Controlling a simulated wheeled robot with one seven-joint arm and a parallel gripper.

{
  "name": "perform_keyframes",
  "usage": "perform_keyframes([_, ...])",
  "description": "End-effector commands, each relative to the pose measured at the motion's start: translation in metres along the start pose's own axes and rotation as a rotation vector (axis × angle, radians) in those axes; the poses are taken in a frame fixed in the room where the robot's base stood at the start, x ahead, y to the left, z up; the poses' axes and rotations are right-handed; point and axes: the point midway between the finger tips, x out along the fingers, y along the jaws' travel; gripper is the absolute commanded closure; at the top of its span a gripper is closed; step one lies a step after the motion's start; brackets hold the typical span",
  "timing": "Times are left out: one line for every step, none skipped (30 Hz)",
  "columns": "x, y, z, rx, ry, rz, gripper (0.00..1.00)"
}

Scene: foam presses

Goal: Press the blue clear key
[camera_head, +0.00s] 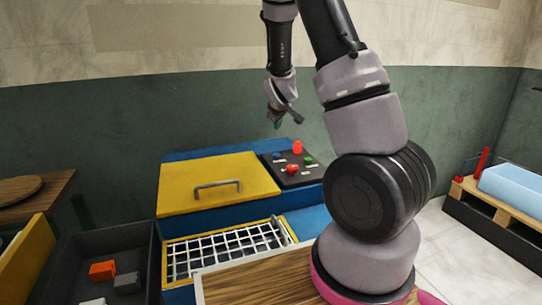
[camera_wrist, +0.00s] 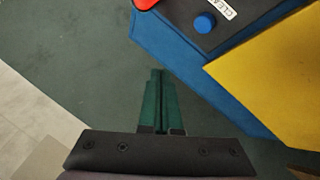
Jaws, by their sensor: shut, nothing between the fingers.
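The blue clear key (camera_wrist: 205,22) is a round blue button on a dark panel, beside a white label reading "CLEA", cut off by the frame edge. It also shows in the head view (camera_head: 277,156) at the left of the control panel (camera_head: 296,176). My gripper (camera_head: 277,122) is above and behind the panel in the head view, apart from the key. In the wrist view my gripper (camera_wrist: 160,74) has its green fingers together and empty, with the key up and to the right of the fingertips. Nothing hides the key.
A red button (camera_wrist: 146,3) sits near the blue key. Red and green buttons share the panel. The press has a yellow lid (camera_head: 218,184) with a handle and a white grid (camera_head: 225,252) below. A dark bin (camera_head: 142,236) holding blocks stands at the left.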

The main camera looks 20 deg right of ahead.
Motion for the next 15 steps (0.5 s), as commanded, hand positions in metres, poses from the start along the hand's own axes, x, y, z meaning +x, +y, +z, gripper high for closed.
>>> perform_keyframes([0.0015, -0.0003, 0.0003, -0.005, 0.0, 0.002, 1.0])
perform_keyframes([0.0018, -0.0003, 0.0003, -0.007, 0.0, 0.003, 1.0])
perform_keyframes([0.0019, -0.0003, 0.0002, -0.008, 0.001, 0.003, 1.0])
perform_keyframes([0.0018, -0.0003, 0.0001, -0.007, 0.001, 0.003, 1.0])
perform_keyframes([0.0017, -0.0002, 0.0001, -0.007, 0.001, 0.003, 1.0])
perform_keyframes([0.0016, -0.0002, 0.0001, -0.007, 0.001, 0.003, 1.0])
perform_keyframes([0.0016, -0.0003, 0.0001, -0.007, 0.001, 0.003, 1.0])
perform_keyframes([0.0015, -0.0003, 0.0001, -0.006, 0.001, 0.002, 1.0])
perform_keyframes([0.0015, -0.0003, 0.0001, -0.006, 0.001, 0.002, 1.0])
perform_keyframes([0.0016, -0.0003, 0.0002, -0.006, 0.001, 0.002, 1.0])
perform_keyframes([0.0018, -0.0005, 0.0004, -0.006, 0.0, 0.002, 1.0])
perform_keyframes([0.0024, -0.0009, 0.001, -0.006, 0.0, 0.002, 1.0])
perform_keyframes([0.0032, -0.0014, 0.0016, -0.006, 0.0, 0.002, 1.0])
perform_keyframes([0.0043, -0.0021, 0.0025, -0.006, -0.001, 0.002, 1.0])
perform_keyframes([0.0062, -0.0034, 0.0039, -0.007, -0.001, 0.002, 1.0])
